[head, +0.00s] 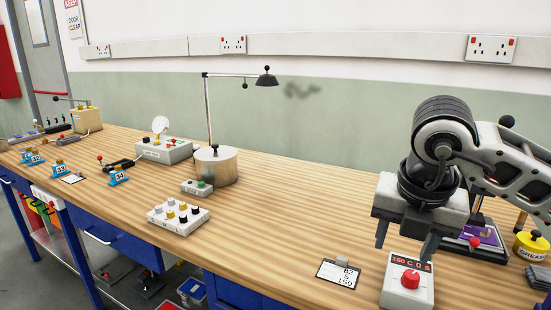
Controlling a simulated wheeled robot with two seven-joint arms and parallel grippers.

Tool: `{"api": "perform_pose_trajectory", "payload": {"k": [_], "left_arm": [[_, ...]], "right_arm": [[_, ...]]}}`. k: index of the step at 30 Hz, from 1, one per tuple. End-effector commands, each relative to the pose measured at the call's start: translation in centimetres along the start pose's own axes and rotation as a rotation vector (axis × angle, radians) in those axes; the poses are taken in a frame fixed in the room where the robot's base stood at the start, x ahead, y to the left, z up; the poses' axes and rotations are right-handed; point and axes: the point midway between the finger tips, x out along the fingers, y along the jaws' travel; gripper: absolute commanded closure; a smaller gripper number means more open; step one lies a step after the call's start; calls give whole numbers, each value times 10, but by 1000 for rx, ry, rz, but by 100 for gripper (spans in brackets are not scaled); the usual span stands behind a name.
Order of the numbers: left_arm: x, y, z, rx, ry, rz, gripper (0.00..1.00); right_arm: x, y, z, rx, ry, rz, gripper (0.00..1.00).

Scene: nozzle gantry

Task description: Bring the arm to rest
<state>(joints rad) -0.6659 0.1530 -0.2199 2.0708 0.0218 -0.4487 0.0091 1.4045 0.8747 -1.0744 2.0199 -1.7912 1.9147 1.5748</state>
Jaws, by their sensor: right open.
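My right gripper (404,251) hangs at the right of the bench, its arm coming in from the right edge. Its two fingers point down, apart, with nothing seen between them. Whether the fingers touch the box I cannot tell. My left gripper is not in view.
A card (338,275) marked B2 S 150 lies left of the box. Behind my gripper stands a machine with a purple plate (478,231), beside a yellow grease pot (531,243). Bench between is clear.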

Motion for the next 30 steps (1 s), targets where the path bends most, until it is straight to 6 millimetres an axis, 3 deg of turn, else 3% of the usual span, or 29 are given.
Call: {"api": "perform_pose_trajectory", "payload": {"k": [3,6,9,12,14,16,18,20,23,25,28,30], "left_arm": [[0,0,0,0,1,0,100],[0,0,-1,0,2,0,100],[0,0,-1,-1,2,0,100],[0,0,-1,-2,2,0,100],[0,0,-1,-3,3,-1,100],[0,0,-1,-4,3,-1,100],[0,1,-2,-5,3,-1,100],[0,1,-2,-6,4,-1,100],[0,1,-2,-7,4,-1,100],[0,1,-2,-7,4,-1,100],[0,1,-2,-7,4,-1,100],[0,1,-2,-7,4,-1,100]], "right_arm": [[29,42,-64,-182,258,186,49],[33,81,-131,-308,525,437,49],[13,115,-190,-341,798,758,49],[-20,140,-219,-243,1014,1093,49],[-38,151,-220,-118,1110,1284,49],[-51,160,-207,86,1182,1486,49],[-50,163,-184,349,1208,1644,49],[-35,162,-161,609,1192,1734,49],[17,147,-128,1084,1099,1762,49],[67,127,-117,1399,998,1689,49],[135,94,-124,1746,859,1505,49],[178,69,-141,1932,776,1346,49]]}}
